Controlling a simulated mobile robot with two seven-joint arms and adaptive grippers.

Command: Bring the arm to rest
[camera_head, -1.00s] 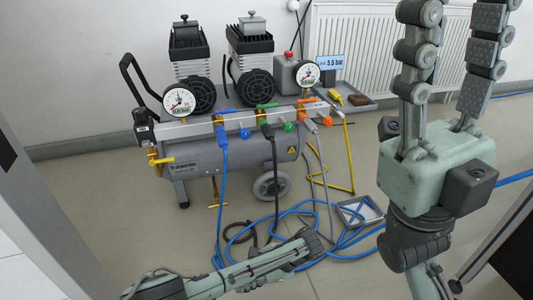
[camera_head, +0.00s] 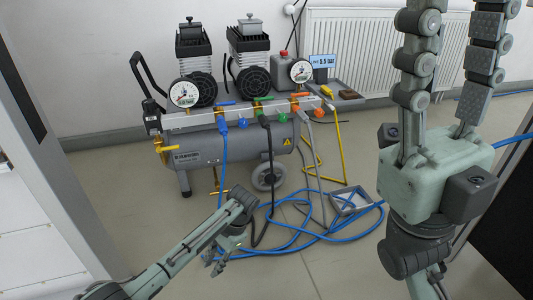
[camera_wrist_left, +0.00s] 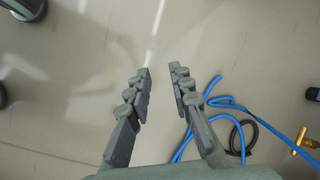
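My left arm reaches in from the lower left in the head view. Its gripper (camera_head: 222,258) hangs bent downward over the floor in front of the compressor. In the left wrist view the left gripper (camera_wrist_left: 160,80) has its two fingers apart, with only bare floor between them. My right gripper (camera_head: 462,20) stands upright close to the camera at the right of the head view. Its two fingers point up and are spread apart, with nothing between them.
A grey compressor (camera_head: 225,145) with gauges and coloured valves stands by the wall. A blue hose (camera_head: 290,243) lies coiled on the floor near the left gripper and shows in the left wrist view (camera_wrist_left: 228,100). A small grey tray (camera_head: 347,210) sits beside it. A radiator (camera_head: 375,40) is behind.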

